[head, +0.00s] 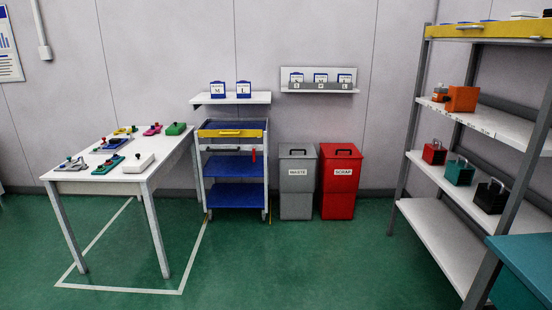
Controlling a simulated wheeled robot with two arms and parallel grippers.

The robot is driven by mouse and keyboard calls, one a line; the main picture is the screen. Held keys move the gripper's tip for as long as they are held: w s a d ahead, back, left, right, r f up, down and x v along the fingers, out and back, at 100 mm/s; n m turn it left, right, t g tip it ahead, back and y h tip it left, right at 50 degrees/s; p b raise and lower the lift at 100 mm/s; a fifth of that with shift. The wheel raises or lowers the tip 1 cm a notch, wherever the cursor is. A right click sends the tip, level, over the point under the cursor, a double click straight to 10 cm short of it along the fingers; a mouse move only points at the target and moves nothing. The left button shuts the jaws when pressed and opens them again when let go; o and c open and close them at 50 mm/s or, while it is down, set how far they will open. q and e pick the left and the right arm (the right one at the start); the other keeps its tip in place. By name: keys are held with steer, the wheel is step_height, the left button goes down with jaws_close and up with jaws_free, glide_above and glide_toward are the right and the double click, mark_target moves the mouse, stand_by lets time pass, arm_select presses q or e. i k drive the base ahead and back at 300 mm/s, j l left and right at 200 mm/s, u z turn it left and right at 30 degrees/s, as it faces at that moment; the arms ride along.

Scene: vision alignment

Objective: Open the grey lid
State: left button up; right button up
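The grey lid (298,151) with a dark handle sits on the grey bin (296,199) labelled WASTE, against the back wall. The lid looks closed, and the bin's inside is hidden. Neither of my grippers shows in the head view.
A red SCRAP bin (338,192) stands close at its right. A blue trolley (234,196) with a yellow drawer stands at its left. A white table (70,179) is at the left, a shelf rack (437,213) at the right. Green floor in front of the bins is clear.

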mark_target(285, 151)
steer(key=i+l+z, duration=0.25)
steer(key=i, duration=0.75)
steer(key=i+z, duration=0.25)
steer(key=i, duration=1.9)
steer(key=i+l+u, duration=0.1)
steer(key=i, duration=1.05)
steer(key=i+l+u, duration=0.1)
steer(key=i+u, duration=0.2)
steer(key=i, duration=0.15)
steer(key=i+l+u, duration=0.25)
steer(key=i, duration=0.15)
steer(key=i+l+u, duration=0.3)
steer(key=i+j, duration=0.05)
steer(key=i, duration=0.1)
